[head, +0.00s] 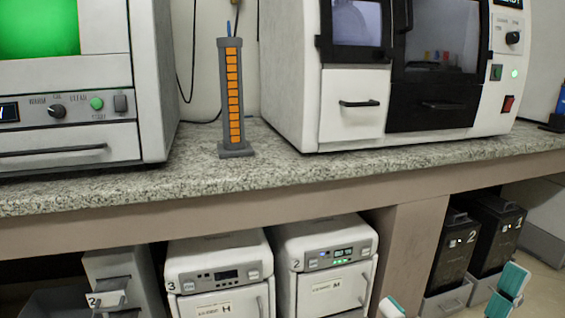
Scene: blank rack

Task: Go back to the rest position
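The task names no object, only a rest position. Two teal-and-white pieces show at the bottom right of the head view and look like parts of my grippers. The right one (507,290) is tilted in front of the floor and the dark units. The left one (391,307) is mostly cut off by the bottom edge. Both are below the counter and apart from its front edge. I cannot make out the gaps between fingers. No held object is visible.
A speckled counter (200,180) carries a grey rack with orange slots (233,100), a white machine with a green window (70,90) and another white machine (300,90). Below stand white numbered units (220,272) (325,262) and dark units (455,250). The counter's front strip is clear.

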